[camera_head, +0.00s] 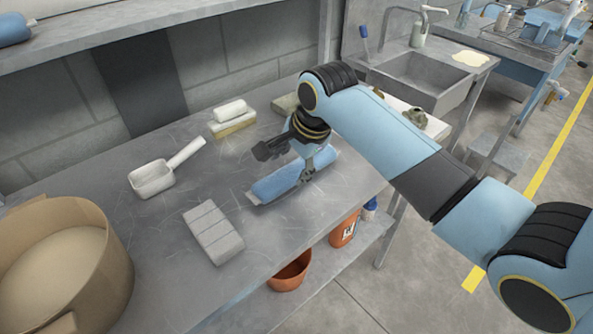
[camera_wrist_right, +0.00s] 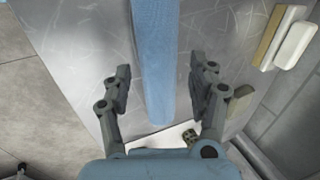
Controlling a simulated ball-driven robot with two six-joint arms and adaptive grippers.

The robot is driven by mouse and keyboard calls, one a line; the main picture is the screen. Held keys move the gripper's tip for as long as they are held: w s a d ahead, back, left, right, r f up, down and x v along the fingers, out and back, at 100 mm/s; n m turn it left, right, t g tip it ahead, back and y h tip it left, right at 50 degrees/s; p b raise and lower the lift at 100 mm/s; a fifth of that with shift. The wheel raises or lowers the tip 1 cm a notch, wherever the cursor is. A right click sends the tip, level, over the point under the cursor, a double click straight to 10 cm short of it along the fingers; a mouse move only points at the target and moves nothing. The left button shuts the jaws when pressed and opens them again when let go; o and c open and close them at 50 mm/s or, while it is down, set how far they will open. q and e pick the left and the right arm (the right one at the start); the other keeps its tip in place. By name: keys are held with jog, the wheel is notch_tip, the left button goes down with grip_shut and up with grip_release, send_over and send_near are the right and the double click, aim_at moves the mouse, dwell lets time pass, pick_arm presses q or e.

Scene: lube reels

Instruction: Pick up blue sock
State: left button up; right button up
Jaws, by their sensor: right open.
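The blue sock (camera_head: 289,178) is a long pale-blue roll lying on the grey metal table (camera_head: 170,228). My right gripper (camera_head: 287,160) is over it, reaching in from the right. In the right wrist view the sock (camera_wrist_right: 155,60) runs from the top edge down between the two fingers of my right gripper (camera_wrist_right: 161,88). The fingers stand apart on either side of it, with gaps to both sides. Part of the sock is hidden by the gripper in the head view. My left gripper is in neither view.
A white scoop (camera_head: 154,178) and a grey ribbed block (camera_head: 213,232) lie left of the sock. A white roll on a yellowish block (camera_head: 232,125) is behind. A large tan round bin (camera_head: 100,262) stands front left. An orange bucket (camera_head: 290,272) is below the table. A sink (camera_head: 425,75) is beyond.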

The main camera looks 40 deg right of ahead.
aim_at(290, 172)
jog(key=x, duration=0.4)
jog(key=shift+d+f, duration=0.15)
jog(key=shift+f, duration=0.15)
jog(key=shift+s, duration=0.1)
jog(key=shift+c, duration=0.4)
jog(key=c, duration=0.9)
